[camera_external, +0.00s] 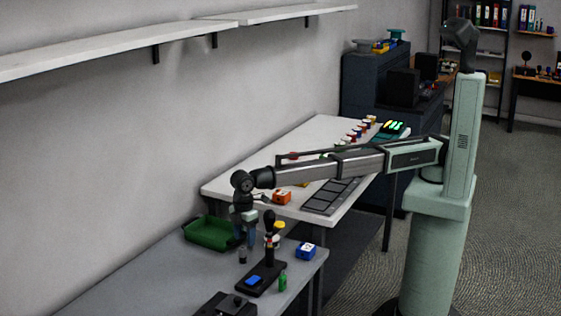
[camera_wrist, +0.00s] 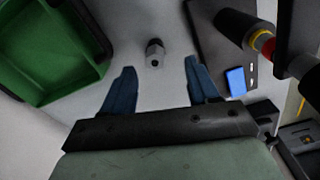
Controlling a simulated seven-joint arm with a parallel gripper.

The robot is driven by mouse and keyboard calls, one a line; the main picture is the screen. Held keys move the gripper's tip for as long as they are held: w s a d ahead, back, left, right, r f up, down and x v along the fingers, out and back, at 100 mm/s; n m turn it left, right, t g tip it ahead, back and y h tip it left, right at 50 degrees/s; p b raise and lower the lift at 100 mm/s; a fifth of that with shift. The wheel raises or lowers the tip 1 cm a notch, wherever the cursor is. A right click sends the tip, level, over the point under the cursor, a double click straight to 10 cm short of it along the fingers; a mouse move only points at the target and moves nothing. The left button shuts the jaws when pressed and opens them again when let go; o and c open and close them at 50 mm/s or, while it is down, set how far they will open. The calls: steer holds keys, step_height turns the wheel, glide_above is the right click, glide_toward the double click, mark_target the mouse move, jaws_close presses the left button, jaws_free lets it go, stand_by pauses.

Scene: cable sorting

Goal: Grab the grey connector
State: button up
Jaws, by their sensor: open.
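A small grey connector (camera_wrist: 154,52) stands on the grey table in the wrist view, with a dark hole showing in its near face. In the external view a small dark grey piece on the table (camera_external: 242,256), just below my gripper, appears to be the same connector. My gripper (camera_wrist: 160,82) is open, with its two blue fingers apart and nothing between them. The connector lies beyond the fingertips, roughly centred between them. In the external view my gripper (camera_external: 250,243) points down above the table, beside the green bin.
A green bin (camera_external: 208,233) is close on the left; it fills the wrist view's upper left (camera_wrist: 58,95). A black stand (camera_external: 262,278) with an upright tool and a blue piece (camera_wrist: 236,82) is close on the right. A blue box (camera_external: 306,251) and green bottle (camera_external: 283,281) stand farther right.

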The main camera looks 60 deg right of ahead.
mark_target(242, 248)
steer(key=shift+w+a+f, duration=0.1)
steer(key=shift+w+f, duration=0.05)
steer(key=shift+f, duration=0.9)
steer(key=shift+w+a+f, duration=0.15)
steer(key=shift+w+f, duration=0.05)
steer(key=shift+f, duration=0.85)
steer(key=shift+w+a+f, duration=0.1)
steer(key=shift+w+f, duration=0.05)
steer(key=shift+f, duration=0.9)
jaws_close()
